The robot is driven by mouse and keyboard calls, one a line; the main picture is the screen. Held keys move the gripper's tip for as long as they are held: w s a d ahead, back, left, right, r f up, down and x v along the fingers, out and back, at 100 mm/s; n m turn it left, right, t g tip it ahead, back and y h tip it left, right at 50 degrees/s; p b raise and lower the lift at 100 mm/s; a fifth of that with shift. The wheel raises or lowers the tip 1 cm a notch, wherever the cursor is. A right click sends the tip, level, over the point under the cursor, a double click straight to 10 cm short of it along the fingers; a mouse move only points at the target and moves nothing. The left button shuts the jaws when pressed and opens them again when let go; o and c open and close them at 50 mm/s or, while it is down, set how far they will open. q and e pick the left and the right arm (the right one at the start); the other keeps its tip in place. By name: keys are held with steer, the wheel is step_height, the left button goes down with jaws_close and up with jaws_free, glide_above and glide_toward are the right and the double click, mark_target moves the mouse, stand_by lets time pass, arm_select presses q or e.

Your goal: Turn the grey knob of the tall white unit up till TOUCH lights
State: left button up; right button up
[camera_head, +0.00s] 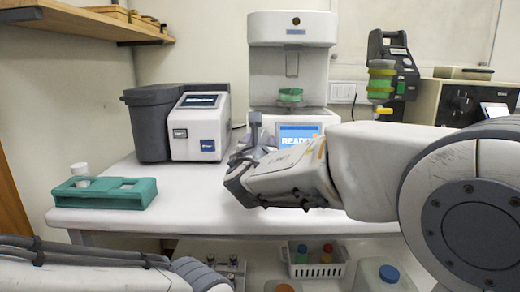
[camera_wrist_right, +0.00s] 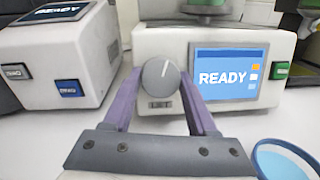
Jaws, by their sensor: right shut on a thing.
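The tall white unit (camera_head: 292,28) stands at the back of the table, with a lit blue screen (camera_wrist_right: 227,77) reading READY. Its grey knob (camera_wrist_right: 160,78) is on the lower front, left of the screen. The knob's white pointer line aims up, tilted slightly right. My right gripper (camera_head: 257,130) reaches the unit's front from the right. In the right wrist view its purple fingers (camera_wrist_right: 157,82) stand either side of the knob, shut on it. In the head view the gripper hides the knob. Part of my left arm shows at lower left; its gripper is out of view.
A grey and white instrument (camera_head: 200,128) stands left of the unit. A teal holder (camera_head: 103,193) with a white cup (camera_head: 80,171) is at the table's left. A green dish (camera_head: 290,95) sits inside the unit. A blue-rimmed round thing (camera_wrist_right: 285,160) is at lower right in the wrist view.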

steer(key=m+b, duration=0.1)
steer(key=m, duration=0.1)
steer(key=m+h+b, duration=0.1)
steer(key=m, duration=0.2)
steer(key=shift+a+f+m+g+h+b, duration=0.1)
steer(key=shift+a+m+g+h+b, duration=0.05)
steer(key=shift+m+g+h+b, duration=0.2)
steer(key=m+b, duration=0.1)
steer(key=m, duration=0.2)
steer(key=shift+g+h, duration=0.35)
steer(key=m, duration=0.3)
steer(key=shift+g, duration=0.3)
steer(key=m, duration=0.2)
steer(key=m+g, duration=0.1)
steer(key=m, duration=0.1)
steer(key=shift+r+b, duration=0.25)
steer(key=shift+b, duration=0.15)
steer(key=m, duration=0.3)
steer(key=shift+r+g, duration=0.1)
steer(key=shift+g, duration=0.3)
steer(key=m+g, duration=0.1)
steer(key=m, duration=0.3)
steer(key=shift+w+r, duration=0.1)
steer(key=shift+m+g+y, duration=0.3)
steer(key=shift+m+y, duration=0.3)
steer(key=shift+m, duration=0.95)
